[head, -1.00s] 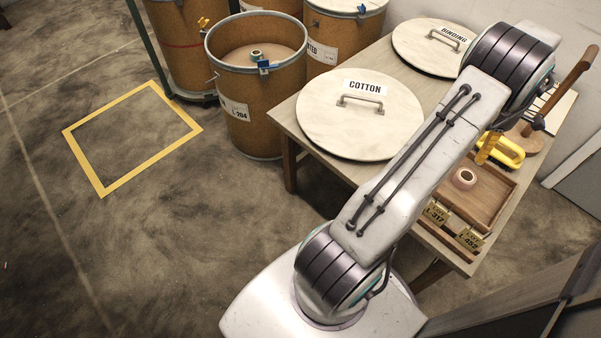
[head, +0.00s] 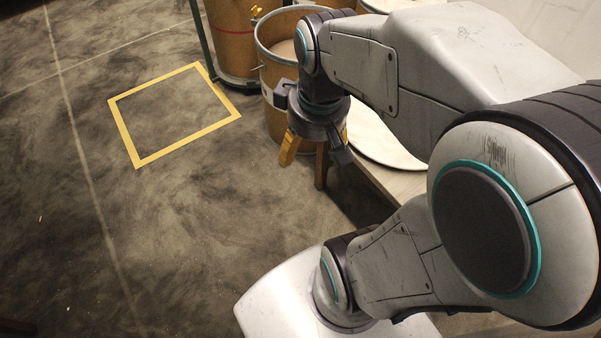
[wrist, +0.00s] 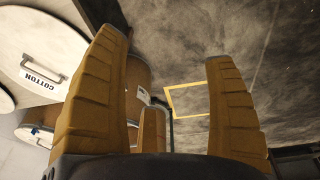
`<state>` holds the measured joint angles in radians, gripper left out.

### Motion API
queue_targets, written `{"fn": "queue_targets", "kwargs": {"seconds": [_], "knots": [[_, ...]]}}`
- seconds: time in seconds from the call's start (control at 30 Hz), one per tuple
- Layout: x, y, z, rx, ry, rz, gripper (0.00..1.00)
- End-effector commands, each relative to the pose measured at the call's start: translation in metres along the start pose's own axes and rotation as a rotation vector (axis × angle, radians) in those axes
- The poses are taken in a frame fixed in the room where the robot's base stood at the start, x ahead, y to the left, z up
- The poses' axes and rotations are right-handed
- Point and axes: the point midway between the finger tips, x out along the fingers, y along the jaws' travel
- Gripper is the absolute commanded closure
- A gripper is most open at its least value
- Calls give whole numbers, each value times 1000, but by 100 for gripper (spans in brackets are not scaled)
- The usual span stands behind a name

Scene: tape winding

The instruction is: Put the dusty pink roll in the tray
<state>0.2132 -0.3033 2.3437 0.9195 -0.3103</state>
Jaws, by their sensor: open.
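My gripper (head: 314,152) is open and empty in the head view, pointing down in front of an open drum, left of the table. In the wrist view its brown fingers (wrist: 165,62) are spread wide, with nothing between them. The dusty pink roll does not show in either current view. The tray is also out of sight; my arm covers most of the table in the head view.
The open brown drum (head: 275,72) stands behind my gripper. The cotton lid (wrist: 38,62) lies on the table and shows in the wrist view. A yellow floor square (head: 126,135) lies at left, with clear floor around it.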

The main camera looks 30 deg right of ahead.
Motion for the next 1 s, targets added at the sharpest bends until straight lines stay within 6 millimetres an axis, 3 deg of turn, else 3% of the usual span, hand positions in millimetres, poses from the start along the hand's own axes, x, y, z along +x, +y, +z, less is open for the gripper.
{"fn": "queue_targets", "kwargs": {"seconds": [0.1,0.3,0.77,1.0], "knots": [[0,-28,18,35,20,-16,23],[2,-49,35,83,33,-33,23],[2,-52,39,98,34,-37,23],[-13,-51,36,97,35,-37,23]]}}
